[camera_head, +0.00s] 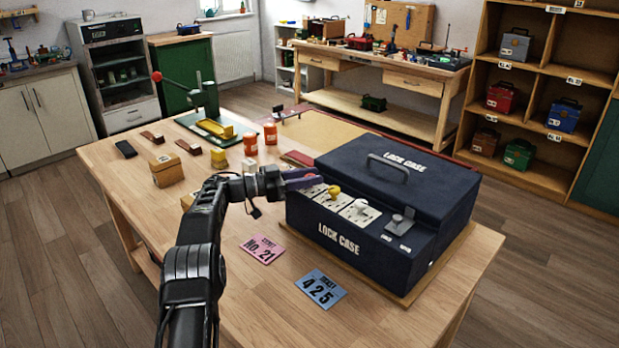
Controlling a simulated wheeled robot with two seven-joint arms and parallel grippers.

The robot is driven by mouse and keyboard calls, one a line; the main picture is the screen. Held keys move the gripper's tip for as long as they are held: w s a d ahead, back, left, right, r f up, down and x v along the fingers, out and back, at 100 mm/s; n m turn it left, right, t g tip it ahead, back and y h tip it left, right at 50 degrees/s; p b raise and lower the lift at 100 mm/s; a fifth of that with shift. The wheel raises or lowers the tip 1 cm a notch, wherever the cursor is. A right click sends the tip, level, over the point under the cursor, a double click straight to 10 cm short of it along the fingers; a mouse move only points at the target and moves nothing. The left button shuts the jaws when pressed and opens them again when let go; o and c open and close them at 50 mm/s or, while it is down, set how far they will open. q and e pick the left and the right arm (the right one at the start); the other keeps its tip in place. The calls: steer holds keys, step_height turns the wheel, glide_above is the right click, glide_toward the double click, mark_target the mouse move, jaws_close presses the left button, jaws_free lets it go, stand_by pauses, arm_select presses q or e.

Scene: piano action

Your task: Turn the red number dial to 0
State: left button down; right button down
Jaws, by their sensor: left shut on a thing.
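A dark blue lock case (345,238) stands on the wooden table, its lid closed. On its front ledge, a yellow dial (334,191) and a white dial (361,206) sit on pale plates in a row, with a grey latch (400,221) to their right. My left gripper (304,178) reaches in from the left over the left end of this row. It is shut on the red number dial, which its purple fingers almost wholly hide. The dial's number cannot be read. My right gripper is not in view.
A pink card marked No. 21 (262,249) and a blue card marked 425 (319,289) lie in front of the case. Orange canisters (270,133), a wooden box (166,170) and a green press (206,105) stand farther back.

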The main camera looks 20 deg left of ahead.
arm_select(q)
steer(key=shift+r, duration=0.1)
steer(key=c, duration=1.1)
jaws_free()
steer(key=shift+a, duration=0.1)
steer(key=b+v, duration=0.1)
steer(key=v, duration=0.6)
steer(key=shift+s, duration=0.25)
steer(key=shift+a, duration=0.15)
